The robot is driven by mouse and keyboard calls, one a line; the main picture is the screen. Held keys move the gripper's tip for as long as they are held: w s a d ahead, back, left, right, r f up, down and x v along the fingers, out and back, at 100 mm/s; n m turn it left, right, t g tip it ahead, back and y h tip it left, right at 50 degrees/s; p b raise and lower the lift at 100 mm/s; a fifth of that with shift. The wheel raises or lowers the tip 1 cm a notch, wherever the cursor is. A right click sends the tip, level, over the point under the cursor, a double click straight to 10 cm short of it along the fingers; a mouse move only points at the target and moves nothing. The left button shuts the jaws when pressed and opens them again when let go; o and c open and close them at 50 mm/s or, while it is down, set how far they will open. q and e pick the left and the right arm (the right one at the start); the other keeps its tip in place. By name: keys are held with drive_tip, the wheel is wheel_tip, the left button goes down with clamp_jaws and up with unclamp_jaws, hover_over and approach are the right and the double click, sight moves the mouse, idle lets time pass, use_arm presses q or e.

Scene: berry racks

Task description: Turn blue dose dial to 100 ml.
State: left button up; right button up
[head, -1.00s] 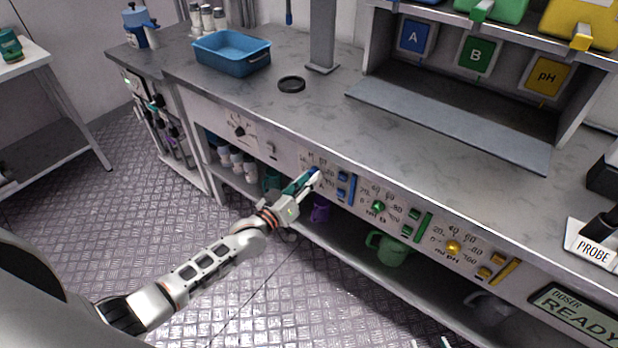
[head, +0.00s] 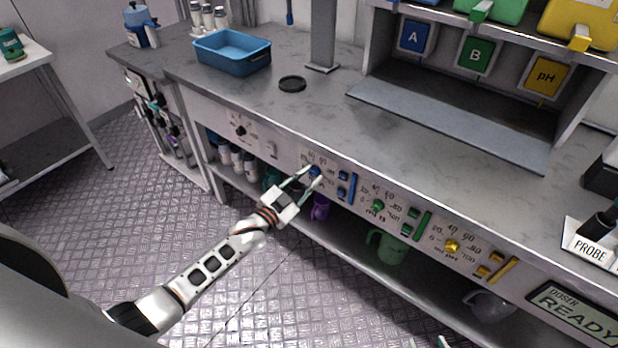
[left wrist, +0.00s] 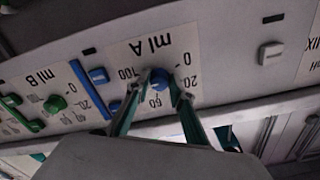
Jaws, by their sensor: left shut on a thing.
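The blue dose dial (left wrist: 159,78) is a round knob on the "ml A" scale of the front panel. It also shows in the head view (head: 315,171). Its pointer direction is too small to tell. The "100" mark (left wrist: 130,73) lies left of the dial in the left wrist view. My left gripper (left wrist: 158,84) has its fingertips on both sides of the dial and is shut on it; it also shows in the head view (head: 312,178). My right gripper (head: 427,342) shows only its fingertips, apart, at the bottom edge of the head view.
A blue button and slider (head: 349,187) sit right of the dial. Further right are a green dial (head: 377,206) and a yellow dial (head: 452,246). The shelf below holds a purple cup (head: 320,208) and a green jug (head: 386,247).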

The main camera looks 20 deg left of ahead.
use_arm(q)
drive_tip(key=shift+w+r+m, duration=0.1)
drive_tip(key=shift+r+m, duration=0.05)
drive_tip(key=shift+m, duration=1.55)
drive_tip(key=o, duration=1.1)
drive_tip(key=shift+s+a, duration=0.2)
drive_tip(key=shift+s, duration=0.3)
drive_tip(key=v, duration=1.1)
